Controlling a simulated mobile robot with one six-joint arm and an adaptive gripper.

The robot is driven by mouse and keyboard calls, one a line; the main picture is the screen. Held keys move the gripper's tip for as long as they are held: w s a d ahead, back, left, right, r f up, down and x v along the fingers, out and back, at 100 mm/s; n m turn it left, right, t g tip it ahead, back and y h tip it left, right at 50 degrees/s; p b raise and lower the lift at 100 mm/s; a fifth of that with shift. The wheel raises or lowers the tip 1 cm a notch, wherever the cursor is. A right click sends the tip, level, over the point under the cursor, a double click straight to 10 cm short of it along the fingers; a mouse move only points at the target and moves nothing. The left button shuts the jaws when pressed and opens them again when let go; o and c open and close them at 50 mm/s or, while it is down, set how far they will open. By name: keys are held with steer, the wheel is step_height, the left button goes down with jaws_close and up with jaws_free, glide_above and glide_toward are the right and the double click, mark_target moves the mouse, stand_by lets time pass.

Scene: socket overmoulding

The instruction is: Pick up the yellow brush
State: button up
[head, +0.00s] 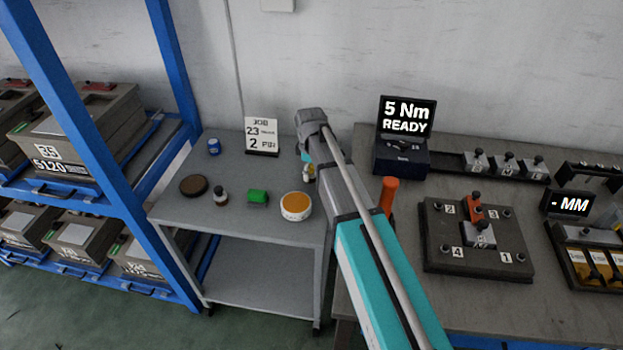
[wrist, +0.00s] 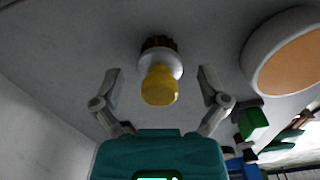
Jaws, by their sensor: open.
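The yellow brush (wrist: 159,86) shows in the wrist view, with a rounded yellow handle, a pale collar and dark bristles at the far end. My gripper (wrist: 160,82) is open, with one finger on each side of the brush. Gaps show between both fingers and the handle, so neither touches it. In the head view my arm hides most of the gripper. A small pale and yellowish item at the arm's edge, on the grey cart (head: 265,222), may be the brush, but it is too small to be sure.
A white round tub with an orange top (head: 295,206) stands close by; the wrist view shows it at upper right (wrist: 290,52). A green block (head: 258,197), small bottle (head: 220,197), brown disc (head: 193,185), blue jar (head: 214,146) and sign (head: 262,137) share the cart.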

steer(key=shift+f+b, duration=0.55)
steer(key=shift+f, duration=0.3)
steer(key=shift+c, duration=0.2)
steer(key=c, duration=1.2)
steer(key=shift+r, duration=0.25)
step_height(320, 180, up, 2)
steer(key=p, duration=0.2)
steer(key=shift+r+p, duration=0.1)
steer(key=shift+p, duration=0.2)
steer(key=s+d+r+p, duration=0.4)
steer(key=s+r+p, duration=0.6)
steer(key=s, duration=0.3)
steer(key=shift+d+r, duration=0.2)
steer(key=shift+d, duration=0.2)
